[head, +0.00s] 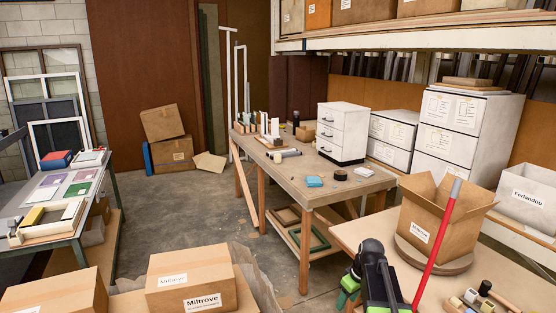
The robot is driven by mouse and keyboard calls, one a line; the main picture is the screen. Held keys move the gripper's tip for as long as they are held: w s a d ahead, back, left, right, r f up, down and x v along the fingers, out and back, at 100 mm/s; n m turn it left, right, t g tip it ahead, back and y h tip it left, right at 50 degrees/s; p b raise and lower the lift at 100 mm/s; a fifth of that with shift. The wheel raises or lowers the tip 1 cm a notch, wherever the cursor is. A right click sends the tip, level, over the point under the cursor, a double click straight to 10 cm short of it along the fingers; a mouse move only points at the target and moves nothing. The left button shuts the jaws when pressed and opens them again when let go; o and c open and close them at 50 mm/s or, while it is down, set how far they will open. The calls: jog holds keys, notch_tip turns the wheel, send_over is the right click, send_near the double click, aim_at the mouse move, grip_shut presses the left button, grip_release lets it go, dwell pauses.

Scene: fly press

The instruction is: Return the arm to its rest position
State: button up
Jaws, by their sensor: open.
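My gripper (369,262), black with green parts, shows at the bottom, right of centre. It stands in front of the right-hand bench, and nothing shows held in it. The jaws are open, though the fingertips are hard to make out. The lower part of my arm is cut off by the bottom edge of the picture.
A red rod (436,243) with a grey end slants up close right of my gripper. An open cardboard box (440,215) sits on a round board behind it. Small cylinders (472,297) lie at lower right. Miltrove boxes (190,280) stand lower left. The central floor (215,215) is clear.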

jog(key=s+a, duration=0.6)
jog(key=a, duration=0.5)
jog(key=s+m+g+h, duration=0.1)
jog(key=s+m, duration=0.5)
jog(key=shift+s+d+f+g+h, duration=0.25)
jog(key=shift+g+h, duration=0.05)
jog(key=shift+g, duration=0.1)
jog(key=shift+c, duration=0.3)
